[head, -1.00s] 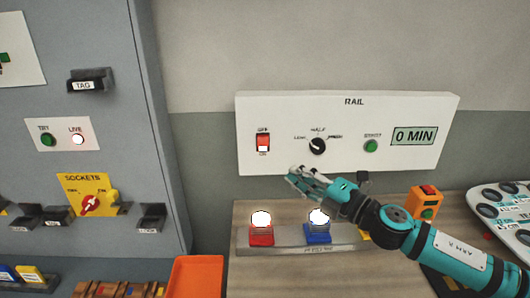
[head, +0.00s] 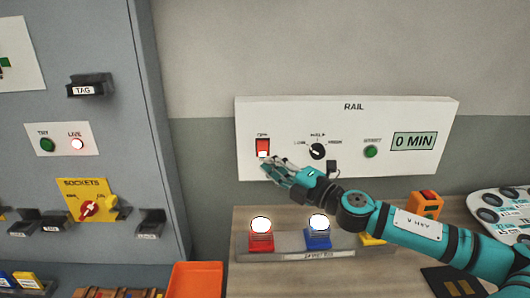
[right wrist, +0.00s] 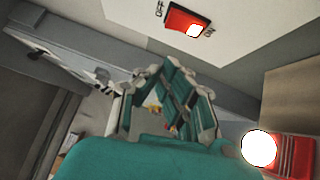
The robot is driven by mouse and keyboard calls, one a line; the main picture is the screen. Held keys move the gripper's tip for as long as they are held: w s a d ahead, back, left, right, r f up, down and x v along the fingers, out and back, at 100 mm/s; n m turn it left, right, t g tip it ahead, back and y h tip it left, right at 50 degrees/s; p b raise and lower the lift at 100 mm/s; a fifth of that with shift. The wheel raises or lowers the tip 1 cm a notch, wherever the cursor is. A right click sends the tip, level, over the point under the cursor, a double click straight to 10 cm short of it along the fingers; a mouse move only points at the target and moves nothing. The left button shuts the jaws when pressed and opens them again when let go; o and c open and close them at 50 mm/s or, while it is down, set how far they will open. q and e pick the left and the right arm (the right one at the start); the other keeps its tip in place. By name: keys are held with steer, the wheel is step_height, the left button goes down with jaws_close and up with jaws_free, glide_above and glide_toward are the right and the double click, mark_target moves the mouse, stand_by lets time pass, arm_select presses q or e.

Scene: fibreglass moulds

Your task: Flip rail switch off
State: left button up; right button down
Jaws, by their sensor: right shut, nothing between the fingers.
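The rail switch (head: 263,147) is a red rocker on the white RAIL panel (head: 300,175), with OFF above it. Its lower part glows white. It also shows in the right wrist view (right wrist: 187,22), where the glowing end is at the ON label. My right gripper (head: 268,167) is shut and empty, its fingertips just below the switch in the head view; whether they touch the panel I cannot tell. In the right wrist view the fingers (right wrist: 168,75) show below the switch, apart from it in the picture. My left gripper is not in view.
The panel also has a black knob (head: 317,151), a green button (head: 370,151) and a 0 MIN display (head: 414,141). Below, a grey strip (head: 285,252) holds red and blue blocks with lit tops. A grey cabinet (head: 120,110) stands left. An orange tray (head: 195,280) is in front.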

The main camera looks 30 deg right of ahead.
mark_target(265, 150)
steer(key=w, duration=0.1)
steer(key=w+p, duration=0.1)
steer(key=w, duration=0.1)
steer(key=w+d+p, duration=0.1)
steer(key=w, duration=0.1)
steer(key=shift+r, duration=0.4)
steer(key=shift+w+d+f, duration=0.1)
steer(key=shift+w+d, duration=0.15)
steer(key=shift+w, duration=0.1)
steer(key=p, duration=0.2)
steer(key=shift+w+d+r+m+p, duration=0.2)
steer(key=shift+r+m+p, duration=0.1)
steer(key=shift+r+p, duration=0.1)
steer(key=shift+a+f+b, duration=0.1)
steer(key=shift+f+b, duration=0.2)
